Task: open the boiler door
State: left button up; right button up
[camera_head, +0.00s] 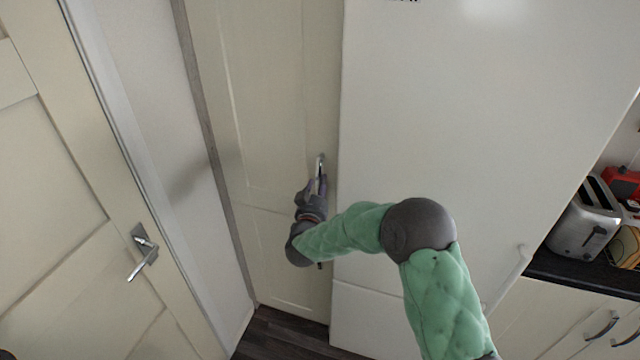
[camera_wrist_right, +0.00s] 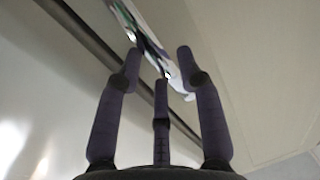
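The boiler door (camera_head: 265,110) is the tall, narrow cream panel left of the large white unit in the head view. It looks shut. Its shiny metal handle (camera_head: 320,164) is near the door's right edge. My right gripper (camera_head: 318,184) is at the handle's lower part. In the right wrist view the handle (camera_wrist_right: 150,45) runs slantwise across the top, by the fingertips of my right gripper (camera_wrist_right: 159,62). The fingers are spread, with the handle's lower end between or just beyond their tips; contact cannot be told. My left gripper is not in view.
A large white cabinet or fridge front (camera_head: 450,110) stands right of the boiler door, with my right arm in front of it. Another cream door with a lever handle (camera_head: 143,253) is at left. A toaster (camera_head: 584,222) stands on the dark counter at right. Dark floor (camera_head: 280,335) shows below.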

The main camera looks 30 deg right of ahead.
jog(key=shift+x, duration=1.2)
grip_shut()
